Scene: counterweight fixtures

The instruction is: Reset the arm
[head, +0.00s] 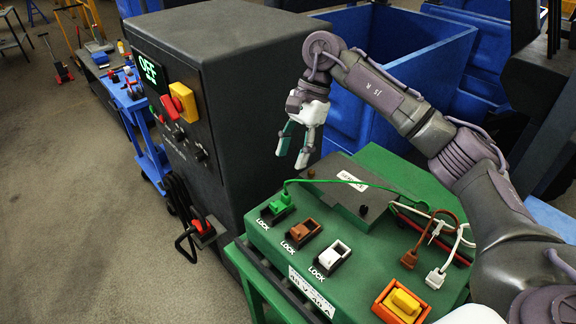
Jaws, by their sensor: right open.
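My right arm comes in from the right and bends down over the back of the green box (375,290). My right gripper (293,157) is open and empty, its fingers pointing down, between the dark cabinet (262,60) and the box. It appears to be above the box's top and touches nothing that I can see. My left gripper is not in view.
On the box are a green plug (279,205) at a "LOCK" socket, brown (302,230) and white (333,254) sockets, loose brown (409,258) and white (436,278) connectors, and a yellow button (404,302).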

